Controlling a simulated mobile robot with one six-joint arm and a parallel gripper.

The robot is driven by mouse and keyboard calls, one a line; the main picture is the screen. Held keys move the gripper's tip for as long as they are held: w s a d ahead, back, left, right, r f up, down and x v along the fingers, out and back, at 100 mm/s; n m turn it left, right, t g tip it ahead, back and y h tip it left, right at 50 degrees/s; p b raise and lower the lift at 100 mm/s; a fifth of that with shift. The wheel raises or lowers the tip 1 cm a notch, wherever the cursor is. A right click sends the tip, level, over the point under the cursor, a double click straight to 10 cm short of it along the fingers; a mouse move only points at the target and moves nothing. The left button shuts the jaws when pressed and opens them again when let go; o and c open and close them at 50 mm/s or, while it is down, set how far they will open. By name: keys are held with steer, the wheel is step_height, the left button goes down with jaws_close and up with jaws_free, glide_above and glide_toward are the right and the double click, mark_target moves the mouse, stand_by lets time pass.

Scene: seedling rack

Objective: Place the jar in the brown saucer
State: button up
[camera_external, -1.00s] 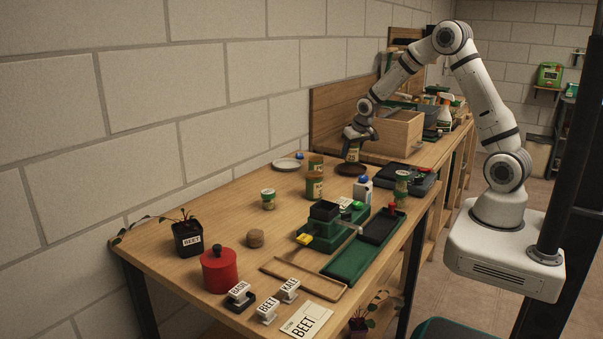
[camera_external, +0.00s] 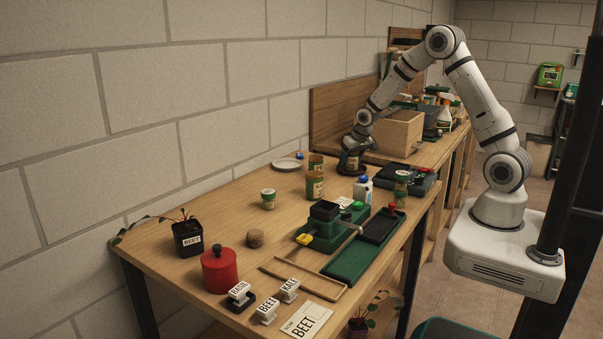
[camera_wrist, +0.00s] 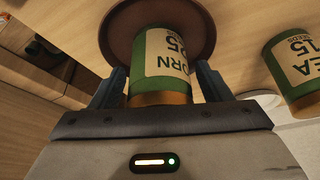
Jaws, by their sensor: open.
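The jar (camera_wrist: 166,62), green with a cream label reading CORN 25 and a gold lid, is between my gripper's fingers in the wrist view. My gripper (camera_wrist: 163,80) is open, with one finger close beside the jar on each side. The brown saucer (camera_wrist: 118,36) shows behind the jar's far end, and the jar appears to stand upright in it. In the external view my gripper (camera_external: 354,152) is low at the far end of the near table and mostly hides the jar and saucer.
A second labelled jar (camera_wrist: 292,72) stands to the right in the wrist view, near a pale plate (camera_wrist: 262,99). Other jars (camera_external: 315,184) and a white bottle (camera_external: 362,188) are close to my gripper. A wooden box (camera_external: 398,135) stands behind it.

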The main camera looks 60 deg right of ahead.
steer(key=shift+r, duration=0.1)
steer(key=shift+r, duration=0.25)
steer(key=v, duration=1)
steer(key=s+a+r+n, duration=0.1)
steer(key=s+a, duration=0.3)
steer(key=s, duration=0.5)
steer(key=s+a+r+n+g+y, duration=0.1)
steer(key=s+a+r, duration=0.3)
steer(key=s, duration=0.6)
steer(key=s+a+r+n, duration=0.2)
steer(key=s+a, duration=0.2)
steer(key=s, duration=0.5)
steer(key=shift+s+r+y+b, duration=0.2)
steer(key=shift+y+b, duration=0.1)
steer(key=shift+y, duration=0.1)
